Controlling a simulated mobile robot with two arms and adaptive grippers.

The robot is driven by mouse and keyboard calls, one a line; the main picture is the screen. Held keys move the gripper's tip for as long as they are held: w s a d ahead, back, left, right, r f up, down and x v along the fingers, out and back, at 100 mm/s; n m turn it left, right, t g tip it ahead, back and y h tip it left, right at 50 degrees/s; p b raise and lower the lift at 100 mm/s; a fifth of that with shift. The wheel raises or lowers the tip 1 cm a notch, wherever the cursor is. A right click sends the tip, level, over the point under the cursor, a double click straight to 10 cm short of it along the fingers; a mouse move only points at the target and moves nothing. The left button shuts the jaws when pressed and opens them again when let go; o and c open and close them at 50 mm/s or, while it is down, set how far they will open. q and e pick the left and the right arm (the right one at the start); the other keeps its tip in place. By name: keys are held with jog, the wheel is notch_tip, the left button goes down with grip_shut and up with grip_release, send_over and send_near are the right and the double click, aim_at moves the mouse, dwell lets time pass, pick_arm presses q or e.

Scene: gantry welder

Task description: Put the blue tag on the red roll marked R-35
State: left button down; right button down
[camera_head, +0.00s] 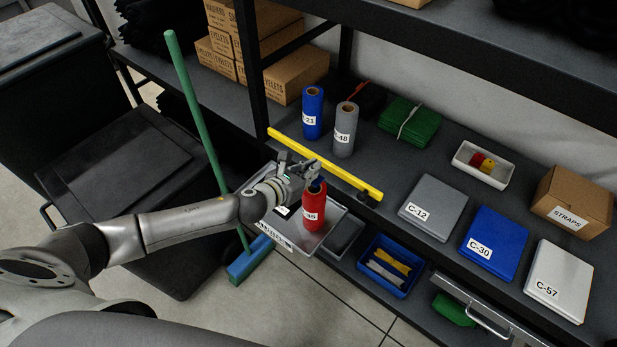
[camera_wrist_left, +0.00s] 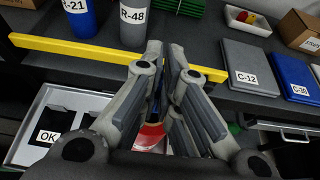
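The red roll (camera_head: 313,218) stands upright on a grey tray (camera_head: 331,222) at the front of the lower shelf. Its white label is only partly readable. A small dark blue piece (camera_head: 317,187), perhaps the blue tag, shows at the top of the roll. My left gripper (camera_head: 312,170) is right above and beside the roll's top. In the left wrist view its fingers (camera_wrist_left: 165,50) are close together, with a blue piece (camera_wrist_left: 155,104) between them and red (camera_wrist_left: 150,137) below. I cannot tell whether they grip it. My right gripper is not in view.
A yellow bar (camera_head: 335,168) runs along the shelf edge behind the gripper. Blue (camera_head: 312,108) and grey (camera_head: 344,135) rolls stand behind it. Labelled binders (camera_head: 432,208) lie to the right. A green-handled broom (camera_head: 195,100) leans left of my arm.

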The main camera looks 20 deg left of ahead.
pick_arm(q)
jog(key=shift+w+a+f, duration=0.15)
jog(key=shift+f, duration=0.9)
jog(key=shift+w+a+f, duration=0.1)
jog(key=shift+a+f, duration=0.05)
jog(key=shift+f, duration=0.85)
jog(key=shift+f, duration=0.15)
jog(key=c, duration=1.6)
grip_release()
jog(key=shift+c, duration=0.2)
